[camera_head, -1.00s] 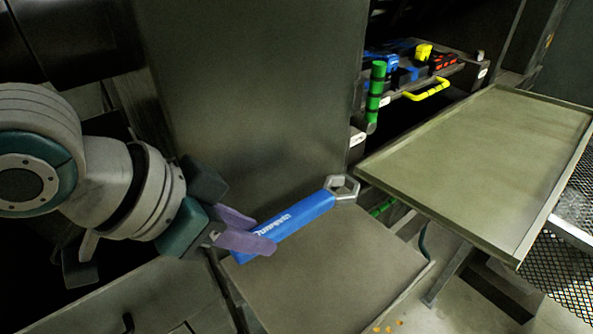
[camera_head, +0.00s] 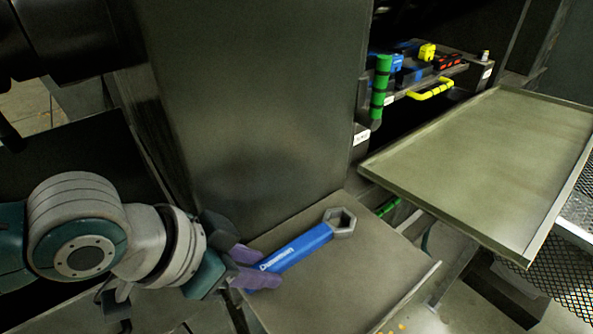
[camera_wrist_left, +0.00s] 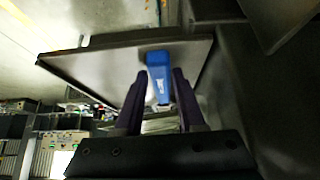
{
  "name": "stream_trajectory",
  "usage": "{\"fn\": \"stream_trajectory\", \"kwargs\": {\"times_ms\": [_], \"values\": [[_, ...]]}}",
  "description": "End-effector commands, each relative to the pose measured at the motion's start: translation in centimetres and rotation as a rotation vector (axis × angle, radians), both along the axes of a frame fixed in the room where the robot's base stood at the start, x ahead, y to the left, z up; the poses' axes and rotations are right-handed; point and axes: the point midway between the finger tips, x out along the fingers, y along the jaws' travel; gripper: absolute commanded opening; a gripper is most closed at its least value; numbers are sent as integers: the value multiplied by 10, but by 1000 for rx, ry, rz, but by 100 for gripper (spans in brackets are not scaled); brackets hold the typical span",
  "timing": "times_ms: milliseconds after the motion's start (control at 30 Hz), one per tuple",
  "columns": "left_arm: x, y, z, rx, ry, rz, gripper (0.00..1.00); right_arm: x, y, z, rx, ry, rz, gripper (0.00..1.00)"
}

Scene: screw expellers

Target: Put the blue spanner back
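The blue spanner (camera_head: 297,250) lies on a flat grey shelf (camera_head: 345,285), its metal ring head (camera_head: 340,219) pointing to the back right. My left gripper (camera_head: 256,267), with purple fingers, is at the handle's near end. In the left wrist view the handle (camera_wrist_left: 158,78) shows between the two fingers (camera_wrist_left: 158,88). The fingers stand apart, with a light gap between the left finger and the handle, so the gripper looks open around it. My right gripper is not in view.
A large empty tray (camera_head: 490,165) stands to the right, above the shelf's level. Behind it a drawer holds coloured tools, with a yellow handle (camera_head: 432,90) and a green cylinder (camera_head: 381,85). A tall dark panel (camera_head: 245,100) rises directly behind the shelf.

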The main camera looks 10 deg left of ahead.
Motion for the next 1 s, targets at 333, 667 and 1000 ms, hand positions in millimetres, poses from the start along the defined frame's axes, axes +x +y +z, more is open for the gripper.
{"fn": "stream_trajectory", "kwargs": {"times_ms": [333, 667, 1000], "values": [[0, 0, 1, 0, 0, 0, 62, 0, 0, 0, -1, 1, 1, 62], [-11, 9, 25, 1, -1, 0, 62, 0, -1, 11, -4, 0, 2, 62], [-44, 35, 81, 4, 0, -3, 62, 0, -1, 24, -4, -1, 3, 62]]}}
